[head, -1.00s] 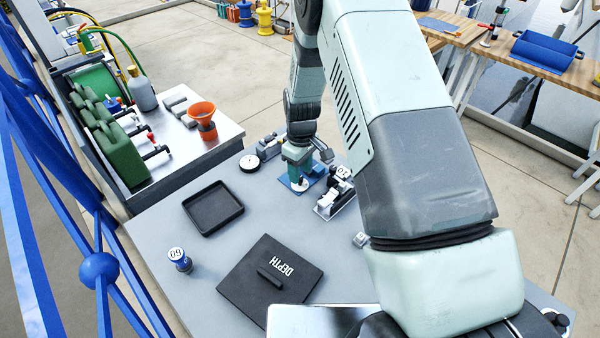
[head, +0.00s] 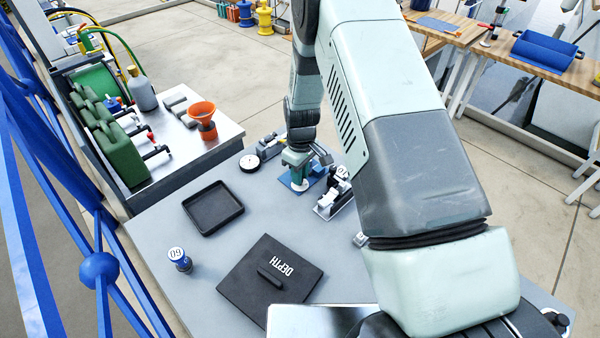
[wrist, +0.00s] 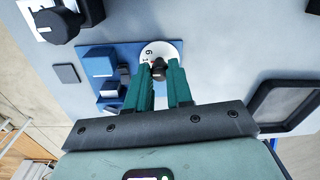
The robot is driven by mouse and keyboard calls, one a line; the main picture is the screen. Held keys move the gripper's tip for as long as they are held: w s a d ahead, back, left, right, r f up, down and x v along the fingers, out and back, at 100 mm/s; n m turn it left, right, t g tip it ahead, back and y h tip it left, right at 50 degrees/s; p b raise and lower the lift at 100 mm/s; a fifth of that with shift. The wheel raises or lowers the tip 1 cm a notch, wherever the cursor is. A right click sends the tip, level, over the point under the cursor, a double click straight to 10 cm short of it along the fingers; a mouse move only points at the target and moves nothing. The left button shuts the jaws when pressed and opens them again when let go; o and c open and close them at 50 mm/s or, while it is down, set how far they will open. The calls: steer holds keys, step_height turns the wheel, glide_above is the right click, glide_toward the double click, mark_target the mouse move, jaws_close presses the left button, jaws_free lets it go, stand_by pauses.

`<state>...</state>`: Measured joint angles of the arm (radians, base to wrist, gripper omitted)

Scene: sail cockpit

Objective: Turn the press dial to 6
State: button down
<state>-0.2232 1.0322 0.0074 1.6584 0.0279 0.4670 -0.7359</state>
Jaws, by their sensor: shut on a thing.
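The press dial is a white disc (wrist: 166,48) with dark numerals, one looking like a 6, and a black knob (wrist: 157,68) at its middle. It sits on a blue base (wrist: 125,50) with blue blocks beside it. My gripper (wrist: 160,76) is shut on the knob, its green fingers on either side of it. In the head view the disc's white edge (head: 299,186) shows below my gripper (head: 298,172), over the blue base (head: 313,184). The fingers hide part of the disc, and I cannot tell the dial's exact setting.
A grey and white device with a dark numbered knob (head: 343,173) stands close right of the dial. A round gauge (head: 249,163) is to its left. A black tray (head: 213,226), a black plate marked DEPTH (head: 302,291) and a blue-and-white numbered cylinder (head: 178,256) lie nearer.

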steer(key=shift+m, duration=0.3)
steer(key=m, duration=0.7)
steer(key=shift+m, duration=0.4)
stand_by(0.4)
steer(key=c, duration=1)
jaws_free()
steer(key=shift+r, duration=0.1)
step_height(320, 180, up, 11)
steer(key=shift+d+f, duration=0.15)
